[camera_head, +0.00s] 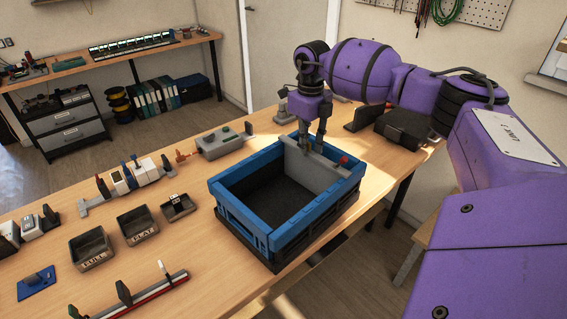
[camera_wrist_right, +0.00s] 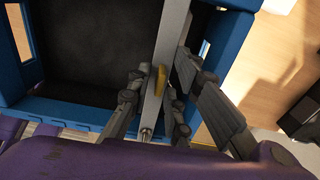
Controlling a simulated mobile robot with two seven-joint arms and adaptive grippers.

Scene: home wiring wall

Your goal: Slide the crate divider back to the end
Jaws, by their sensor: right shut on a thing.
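A blue crate (camera_head: 236,232) with a dark inside stands on the wooden table. Its grey divider (camera_head: 303,172) stands upright across the crate, close to the far right end wall. In the wrist view the divider (camera_wrist_right: 172,35) runs up the picture with a yellow tab (camera_wrist_right: 161,78) on it, and the crate's blue rim (camera_wrist_right: 70,112) shows. My right gripper (camera_head: 314,150) reaches down from above and is shut on the divider's top edge, its fingers (camera_wrist_right: 155,98) on both sides. My left gripper is in neither view.
A grey box with a green button (camera_head: 222,142) stands behind the crate. Small trays (camera_head: 138,224) lie to its left, and a red-and-white rail (camera_head: 140,297) lies at the front. A black block (camera_head: 400,128) stands to the right. The crate's large compartment is empty.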

